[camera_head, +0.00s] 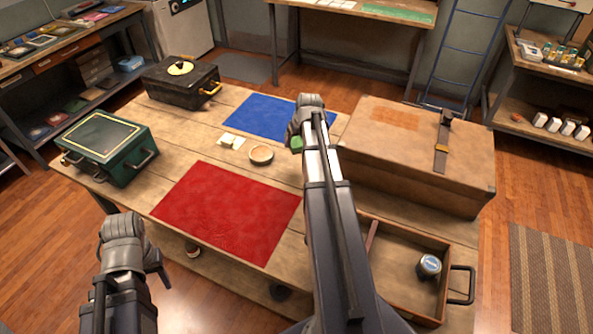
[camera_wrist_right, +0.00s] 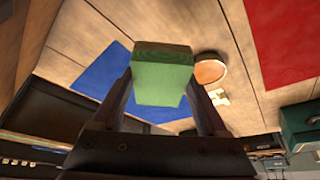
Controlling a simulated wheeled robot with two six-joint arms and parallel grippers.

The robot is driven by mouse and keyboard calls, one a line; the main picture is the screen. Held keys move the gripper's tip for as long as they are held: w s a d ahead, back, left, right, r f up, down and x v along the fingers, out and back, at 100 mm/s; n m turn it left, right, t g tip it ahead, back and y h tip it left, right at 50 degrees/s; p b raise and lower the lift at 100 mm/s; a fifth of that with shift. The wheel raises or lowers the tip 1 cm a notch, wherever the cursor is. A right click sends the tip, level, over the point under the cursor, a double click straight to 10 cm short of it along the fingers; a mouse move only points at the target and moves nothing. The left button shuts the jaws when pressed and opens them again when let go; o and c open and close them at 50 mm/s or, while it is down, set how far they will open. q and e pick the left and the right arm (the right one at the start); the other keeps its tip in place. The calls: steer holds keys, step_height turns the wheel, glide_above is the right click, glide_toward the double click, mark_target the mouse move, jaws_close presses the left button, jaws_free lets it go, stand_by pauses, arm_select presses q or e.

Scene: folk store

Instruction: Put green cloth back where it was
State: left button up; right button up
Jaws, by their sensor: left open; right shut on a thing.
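The green cloth (camera_wrist_right: 163,82) shows in the right wrist view as a folded, block-like green piece between the fingers of my right gripper. A small part of it shows in the head view (camera_head: 297,143), beside the wrist. My right gripper (camera_head: 293,135) is shut on it, over the table between the wooden bowl and the large brown chest; the arm hides part of the table. My left gripper (camera_head: 153,265) is open and empty near the table's front left edge, away from the cloth.
A blue mat (camera_head: 262,115) and a red mat (camera_head: 228,208) lie on the table. A wooden bowl (camera_head: 261,155) and pale pieces (camera_head: 231,142) sit between them. The brown chest (camera_head: 420,150), open drawer (camera_head: 395,275), green case (camera_head: 108,150) and black case (camera_head: 180,85) take up the sides.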

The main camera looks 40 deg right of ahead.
mark_target(301, 151)
steer(key=shift+f+b, duration=5.1)
steer(key=shift+r, duration=0.15)
steer(key=o, duration=1.3)
steer(key=shift+f, duration=0.2)
steer(key=shift+o, duration=0.2)
steer(key=shift+r, duration=0.1)
steer(key=p+v, duration=1.1)
steer(key=v, duration=0.1)
steer(key=shift+r, duration=0.15)
